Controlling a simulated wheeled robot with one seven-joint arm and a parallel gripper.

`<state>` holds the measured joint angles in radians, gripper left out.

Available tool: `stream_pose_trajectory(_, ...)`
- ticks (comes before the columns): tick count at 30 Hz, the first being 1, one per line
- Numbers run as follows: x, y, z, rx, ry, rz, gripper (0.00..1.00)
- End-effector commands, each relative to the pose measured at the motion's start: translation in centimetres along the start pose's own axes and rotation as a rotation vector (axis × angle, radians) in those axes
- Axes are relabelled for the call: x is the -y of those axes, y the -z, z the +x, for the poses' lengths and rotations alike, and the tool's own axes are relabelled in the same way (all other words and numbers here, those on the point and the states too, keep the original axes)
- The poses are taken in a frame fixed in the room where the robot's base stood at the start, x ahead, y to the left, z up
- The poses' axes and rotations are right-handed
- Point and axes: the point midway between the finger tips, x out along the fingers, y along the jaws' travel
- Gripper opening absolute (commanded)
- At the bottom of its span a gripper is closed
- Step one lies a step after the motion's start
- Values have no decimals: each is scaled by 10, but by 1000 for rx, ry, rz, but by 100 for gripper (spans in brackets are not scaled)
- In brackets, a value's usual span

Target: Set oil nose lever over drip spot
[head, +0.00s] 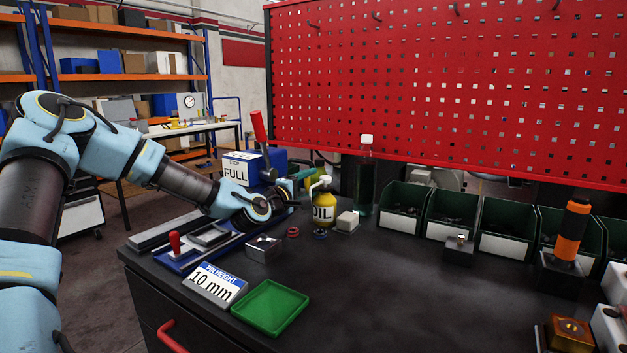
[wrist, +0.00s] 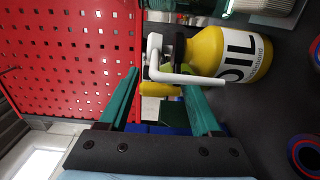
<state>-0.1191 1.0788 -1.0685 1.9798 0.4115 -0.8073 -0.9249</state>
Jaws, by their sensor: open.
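The yellow oil bottle (head: 324,207), labelled OIL, stands upright on the dark table. It lies sideways across the wrist view (wrist: 208,50), where its white bent nose lever (wrist: 190,78) shows beside a dark cap part. My gripper (head: 304,177) is open at the left of the bottle's top. In the wrist view its two teal fingers (wrist: 165,88) point toward the bottle's top, and the white lever shows in the gap between them, near the right finger. I cannot tell whether either finger touches it. No drip spot can be made out for certain.
Red and blue rings (wrist: 304,152) lie near the bottle. A pale block (head: 347,222) and a tall dark bottle (head: 364,185) stand to its right. A metal block (head: 263,248), a 10 mm sign (head: 215,284) and a green tray (head: 270,307) are in front.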

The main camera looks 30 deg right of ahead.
Motion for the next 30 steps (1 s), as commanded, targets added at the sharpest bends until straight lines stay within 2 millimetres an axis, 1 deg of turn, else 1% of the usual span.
stream_pose_trajectory(1,-2,0,7,1,-1,0,65)
stream_pose_trajectory(3,-1,0,13,0,-1,0,65)
stream_pose_trajectory(6,-1,0,19,0,-1,0,65)
stream_pose_trajectory(15,0,0,21,0,0,0,65)
stream_pose_trajectory(17,0,0,21,0,-1,0,59)
stream_pose_trajectory(30,0,0,21,0,-1,1,10)
